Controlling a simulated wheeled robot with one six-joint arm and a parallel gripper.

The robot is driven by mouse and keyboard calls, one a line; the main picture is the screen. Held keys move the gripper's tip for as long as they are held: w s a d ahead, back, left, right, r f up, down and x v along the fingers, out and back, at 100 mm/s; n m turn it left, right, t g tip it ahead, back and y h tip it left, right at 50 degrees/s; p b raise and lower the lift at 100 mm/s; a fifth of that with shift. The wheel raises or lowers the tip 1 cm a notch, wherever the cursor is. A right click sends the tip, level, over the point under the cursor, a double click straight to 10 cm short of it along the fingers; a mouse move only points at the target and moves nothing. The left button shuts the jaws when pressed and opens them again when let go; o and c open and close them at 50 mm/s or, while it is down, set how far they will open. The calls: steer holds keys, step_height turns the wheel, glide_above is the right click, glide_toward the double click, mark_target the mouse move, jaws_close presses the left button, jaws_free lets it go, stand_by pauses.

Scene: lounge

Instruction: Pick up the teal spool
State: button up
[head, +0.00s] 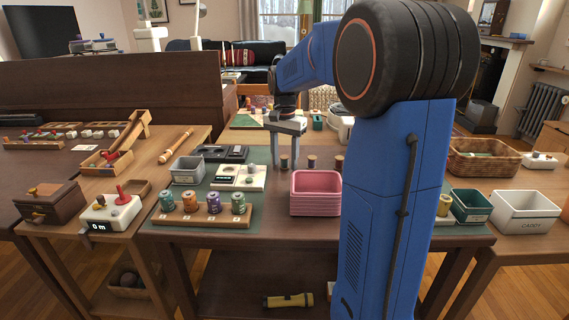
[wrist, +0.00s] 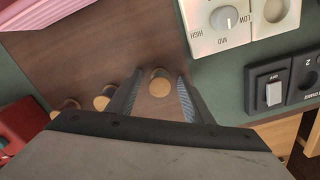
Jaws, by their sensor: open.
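My gripper (head: 285,148) is open and points down over the back of the table, left of the pink bin. In the wrist view, a round wooden spool end (wrist: 159,86) shows between my open fingers; the fingers do not visibly touch it. In the head view, a dark spool (head: 283,162) stands just below my fingertips; its colour is hard to tell. A teal spool (head: 167,202) stands at the left end of a wooden rack (head: 200,217) at the front, away from my gripper.
Two more spools (head: 311,162) (head: 339,163) stand right of the one below my gripper. A pink bin stack (head: 315,205) stands in front. A white dial panel (wrist: 220,38) and a black switch panel (wrist: 268,75) lie close by. A grey bin (head: 187,169) is farther left.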

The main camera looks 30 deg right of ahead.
steer(key=c, duration=1.1)
